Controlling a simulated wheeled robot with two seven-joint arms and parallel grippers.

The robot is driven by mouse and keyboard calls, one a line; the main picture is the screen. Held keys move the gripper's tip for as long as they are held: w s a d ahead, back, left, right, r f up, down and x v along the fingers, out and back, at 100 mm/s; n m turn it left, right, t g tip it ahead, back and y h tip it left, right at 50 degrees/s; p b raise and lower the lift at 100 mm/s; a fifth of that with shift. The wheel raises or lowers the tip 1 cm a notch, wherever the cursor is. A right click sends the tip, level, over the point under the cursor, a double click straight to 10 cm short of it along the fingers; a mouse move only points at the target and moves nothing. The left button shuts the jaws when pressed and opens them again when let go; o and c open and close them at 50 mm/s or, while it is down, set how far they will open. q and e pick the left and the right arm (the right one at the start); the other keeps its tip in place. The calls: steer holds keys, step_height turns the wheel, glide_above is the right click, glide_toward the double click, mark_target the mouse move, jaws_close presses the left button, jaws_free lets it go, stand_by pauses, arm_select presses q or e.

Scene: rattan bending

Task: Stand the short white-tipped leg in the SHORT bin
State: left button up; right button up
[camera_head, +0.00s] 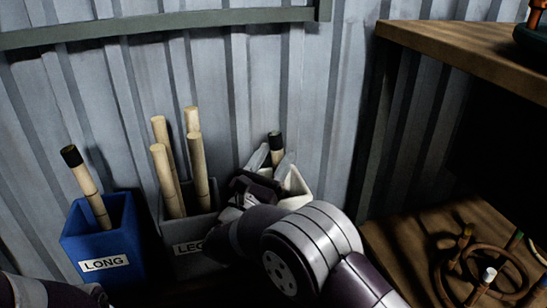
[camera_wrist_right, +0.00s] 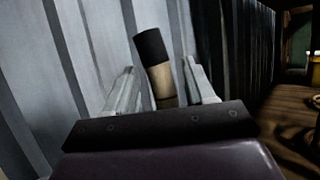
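A black-tipped pale wooden leg (camera_head: 276,142) stands, slightly tilted, at the white bin (camera_head: 298,188), which is partly hidden behind my right arm; any label on it is hidden. My right gripper (camera_head: 271,161) is open, with its grey fingers on either side of this leg. In the right wrist view the leg (camera_wrist_right: 155,66) shows between the fingers with gaps on both sides. Its lower end is hidden. A white-tipped piece (camera_head: 488,275) shows on the lower right shelf. Only part of my left arm shows at the lower left; its fingers do not.
The blue LONG bin (camera_head: 84,245) at left holds a black-tipped leg (camera_head: 84,184). A grey bin (camera_head: 180,232), its label partly covered, holds several plain legs. Rattan rings (camera_head: 500,262) lie on the right wooden shelf (camera_head: 400,245). A corrugated wall stands close behind the bins.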

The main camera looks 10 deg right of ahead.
steer(key=shift+f, duration=0.85)
steer(key=r+p+v, duration=0.1)
steer(key=p+v, duration=0.4)
steer(key=v, duration=0.7)
steer(key=shift+s+a+r, duration=0.15)
steer(key=shift+s+a, duration=0.05)
steer(key=shift+a, duration=0.05)
steer(key=shift+p, duration=0.3)
